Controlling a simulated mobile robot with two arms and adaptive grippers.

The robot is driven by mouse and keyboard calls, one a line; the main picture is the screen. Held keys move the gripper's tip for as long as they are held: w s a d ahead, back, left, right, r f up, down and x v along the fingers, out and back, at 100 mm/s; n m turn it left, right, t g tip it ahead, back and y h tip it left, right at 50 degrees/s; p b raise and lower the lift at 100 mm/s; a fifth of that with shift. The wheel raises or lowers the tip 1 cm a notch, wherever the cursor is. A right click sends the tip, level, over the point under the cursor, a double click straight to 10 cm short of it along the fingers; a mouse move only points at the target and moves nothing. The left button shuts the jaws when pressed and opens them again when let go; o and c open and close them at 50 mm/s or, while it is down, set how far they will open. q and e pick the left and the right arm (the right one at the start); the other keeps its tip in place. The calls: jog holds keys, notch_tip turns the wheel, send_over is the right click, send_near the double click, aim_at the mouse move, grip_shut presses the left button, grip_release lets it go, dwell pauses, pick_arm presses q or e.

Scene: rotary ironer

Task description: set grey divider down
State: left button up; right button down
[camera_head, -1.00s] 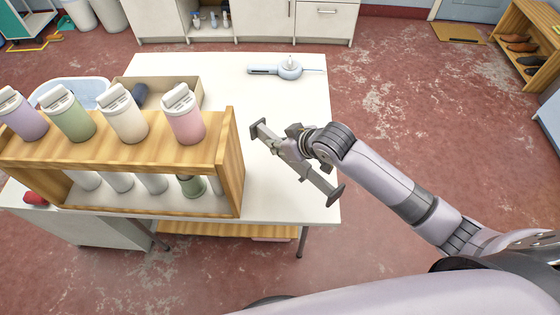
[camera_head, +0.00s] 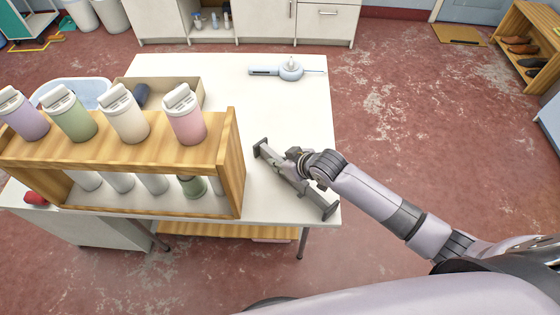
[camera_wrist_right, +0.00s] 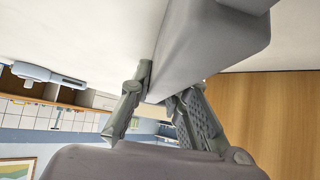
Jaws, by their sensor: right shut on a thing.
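The grey divider (camera_head: 291,177) is a long bar with a wider foot at each end. It lies diagonally over the right part of the white table (camera_head: 300,115), beside the wooden rack. My right gripper (camera_head: 297,165) is shut on the divider near its middle. In the right wrist view, the two fingers of the right gripper (camera_wrist_right: 155,105) sit on either side of the grey divider (camera_wrist_right: 205,45). The divider is low by the tabletop; I cannot tell whether it touches. My left gripper is not in view.
The wooden rack (camera_head: 232,160) with several coloured bottles stands just left of the divider. A pale blue device (camera_head: 290,71) lies at the table's back. A cardboard box (camera_head: 185,90) and a blue basin (camera_head: 75,90) are behind the rack. The table's right middle is clear.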

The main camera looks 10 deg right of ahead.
jog(key=c, duration=1.5)
grip_release()
jog(key=shift+c, duration=0.2)
